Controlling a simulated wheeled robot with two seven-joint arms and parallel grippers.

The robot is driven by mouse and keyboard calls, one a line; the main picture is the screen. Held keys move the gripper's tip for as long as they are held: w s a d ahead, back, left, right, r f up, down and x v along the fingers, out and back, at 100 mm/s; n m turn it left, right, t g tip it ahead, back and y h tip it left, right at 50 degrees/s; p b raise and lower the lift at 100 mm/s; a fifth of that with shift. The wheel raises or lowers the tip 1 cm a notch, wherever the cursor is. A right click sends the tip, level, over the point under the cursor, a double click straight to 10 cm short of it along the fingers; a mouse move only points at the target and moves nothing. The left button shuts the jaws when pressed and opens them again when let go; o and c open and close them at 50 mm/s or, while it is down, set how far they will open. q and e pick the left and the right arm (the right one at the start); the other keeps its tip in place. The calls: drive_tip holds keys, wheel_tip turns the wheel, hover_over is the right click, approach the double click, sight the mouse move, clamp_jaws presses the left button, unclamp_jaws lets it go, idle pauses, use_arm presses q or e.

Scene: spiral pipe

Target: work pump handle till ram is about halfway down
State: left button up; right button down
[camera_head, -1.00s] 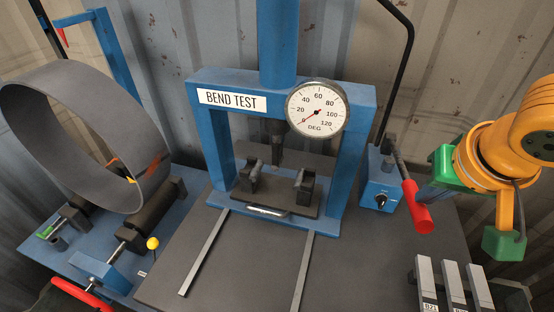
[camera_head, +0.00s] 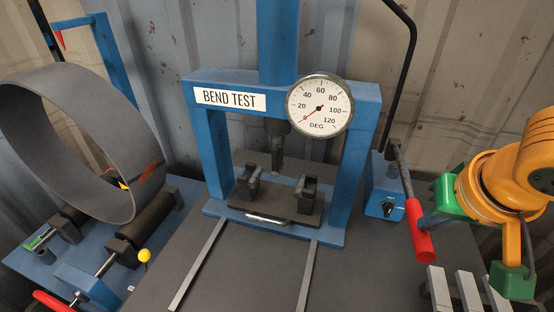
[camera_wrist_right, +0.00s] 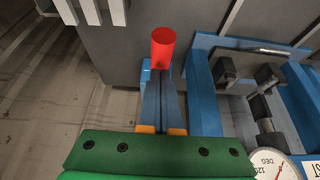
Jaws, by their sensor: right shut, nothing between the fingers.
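The pump handle, a dark lever with a red grip (camera_head: 420,230), slopes down from the blue pump (camera_head: 378,178) right of the press. The red grip also shows in the right wrist view (camera_wrist_right: 163,46). My right gripper (camera_head: 428,221) is shut and empty, its blue fingers close against the red grip; whether they touch cannot be told. The fingers (camera_wrist_right: 161,75) show in the wrist view too. The dark ram (camera_head: 276,148) hangs from the blue press frame (camera_head: 355,165), its tip between two dark supports (camera_head: 248,183). The dial gauge (camera_head: 319,105) needle points lower left, near zero. My left gripper is not in view.
Metal strips (camera_head: 466,290) stand at the lower right, near my right arm. Two pale rails (camera_head: 199,265) run forward from the press. A large grey pipe ring (camera_head: 60,140) on a blue roller stand fills the left. A corrugated wall stands behind.

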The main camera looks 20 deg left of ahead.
sight(427, 241)
drive_tip(key=shift+s+f+b, duration=0.15)
drive_tip(key=shift+f+b, duration=1.95)
drive_tip(key=shift+f, duration=0.55)
drive_tip(key=w+r+p, duration=0.3)
drive_tip(key=r+p, duration=1.3)
drive_tip(key=shift+r, duration=0.15)
drive_tip(key=f+b, duration=0.3)
drive_tip(key=s+f+b, duration=0.1)
drive_tip(key=f+b, duration=0.2)
drive_tip(key=f, duration=0.1)
drive_tip(key=s+f+b, duration=0.1)
drive_tip(key=f+b, duration=0.2)
drive_tip(key=b, duration=0.1)
drive_tip(key=shift+s+f, duration=0.15)
